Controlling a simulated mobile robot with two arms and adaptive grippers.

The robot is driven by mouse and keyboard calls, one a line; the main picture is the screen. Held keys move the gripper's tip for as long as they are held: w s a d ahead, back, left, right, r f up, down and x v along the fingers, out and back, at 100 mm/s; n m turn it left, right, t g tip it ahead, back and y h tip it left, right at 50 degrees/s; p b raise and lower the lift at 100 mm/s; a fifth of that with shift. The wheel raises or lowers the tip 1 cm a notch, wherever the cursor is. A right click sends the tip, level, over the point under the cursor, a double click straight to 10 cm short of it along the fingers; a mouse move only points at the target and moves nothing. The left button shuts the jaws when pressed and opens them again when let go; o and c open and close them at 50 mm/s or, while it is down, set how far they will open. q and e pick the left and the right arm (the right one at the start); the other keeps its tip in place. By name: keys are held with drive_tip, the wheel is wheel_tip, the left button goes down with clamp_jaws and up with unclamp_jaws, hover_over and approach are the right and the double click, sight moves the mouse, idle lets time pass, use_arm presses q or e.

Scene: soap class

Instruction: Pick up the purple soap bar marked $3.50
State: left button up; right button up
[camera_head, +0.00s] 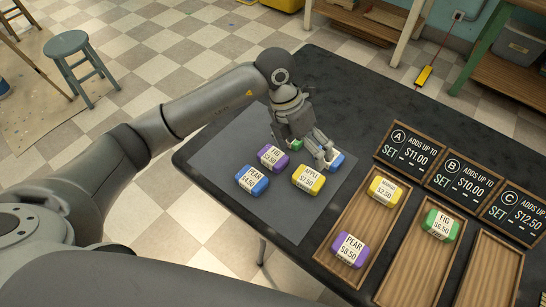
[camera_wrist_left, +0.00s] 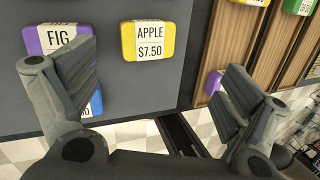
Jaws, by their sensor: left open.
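The purple soap bar marked FIG $3.50 (camera_head: 272,158) lies on the grey mat (camera_head: 225,155), left of my left gripper. In the left wrist view a purple FIG bar (camera_wrist_left: 40,44) is at the upper left, its price hidden behind one finger. My left gripper (camera_head: 322,153) is open, pointing down over the back right of the mat. In the left wrist view the gripper (camera_wrist_left: 158,75) has its fingers wide apart, with nothing between the pads. My right gripper is not in view.
Near the purple bar are a blue PEAR bar (camera_head: 252,180), a yellow APPLE bar (camera_head: 308,186), a green bar (camera_head: 296,145) and another blue bar (camera_head: 337,161), partly hidden. Wooden trays (camera_head: 408,270) with bars and price signs (camera_head: 408,148) stand at the right of the black table.

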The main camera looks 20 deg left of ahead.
use_arm(q)
drive_tip(key=w+a+n+y, duration=0.15)
drive_tip(key=a+y, duration=0.25)
drive_tip(key=a, duration=0.4)
hover_over(273, 155)
drive_tip(key=s, duration=0.1)
drive_tip(key=shift+m, duration=0.25)
drive_tip(key=f, duration=0.4)
drive_tip(key=shift+d+f+p, duration=0.25)
drive_tip(key=shift+f+p, duration=0.05)
drive_tip(key=shift+f, duration=0.05)
drive_tip(key=shift+w+a+f+p, duration=0.1)
drive_tip(key=shift+w+f+p, duration=0.1)
drive_tip(key=shift+f, duration=0.7)
drive_tip(key=shift+w+a+f+p, duration=0.1)
drive_tip(key=shift+f+p, duration=0.05)
drive_tip(key=shift+f, duration=0.8)
drive_tip(key=shift+w+f+p, duration=0.1)
drive_tip(key=shift+f+p, duration=0.1)
drive_tip(key=shift+f, duration=0.7)
drive_tip(key=shift+c, duration=0.3)
drive_tip(key=c, duration=1.1)
drive_tip(key=shift+r, duration=0.1)
